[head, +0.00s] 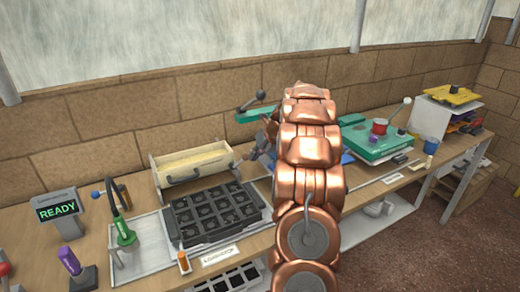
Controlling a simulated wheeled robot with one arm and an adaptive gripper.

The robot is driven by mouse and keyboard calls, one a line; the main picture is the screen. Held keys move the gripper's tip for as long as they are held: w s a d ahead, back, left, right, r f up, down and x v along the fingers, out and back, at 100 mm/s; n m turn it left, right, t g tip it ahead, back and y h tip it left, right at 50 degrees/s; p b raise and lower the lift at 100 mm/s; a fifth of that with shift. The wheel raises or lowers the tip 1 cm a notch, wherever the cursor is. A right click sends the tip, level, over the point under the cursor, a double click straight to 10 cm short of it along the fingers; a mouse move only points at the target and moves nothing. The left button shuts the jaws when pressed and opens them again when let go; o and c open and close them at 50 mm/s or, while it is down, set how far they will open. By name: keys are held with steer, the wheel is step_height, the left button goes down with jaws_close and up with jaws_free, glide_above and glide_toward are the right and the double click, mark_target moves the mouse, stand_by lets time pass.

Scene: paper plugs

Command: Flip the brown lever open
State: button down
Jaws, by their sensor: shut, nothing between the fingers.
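A small brown upright piece (123,193) stands at the back left of the bench, beside a blue knob (95,195). It is the brownest lever-like thing in view, but it is too small to tell whether it is the lever or how it is set. My gripper (252,154) is at the end of my copper arm, near the right end of the cream tray, well to the right of the brown piece. It is shut and empty. My arm hides part of the bench behind it.
A black grid tray (215,212) lies mid-bench. Left of it stand a green-handled tool (125,235), a purple handle (68,260) and a READY display (58,206). A cream tray (192,163) sits behind. A green machine (375,140) stands on the right.

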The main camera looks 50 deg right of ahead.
mark_target(240, 162)
steer(key=shift+p+x, duration=0.3)
steer(key=shift+x, duration=2.1)
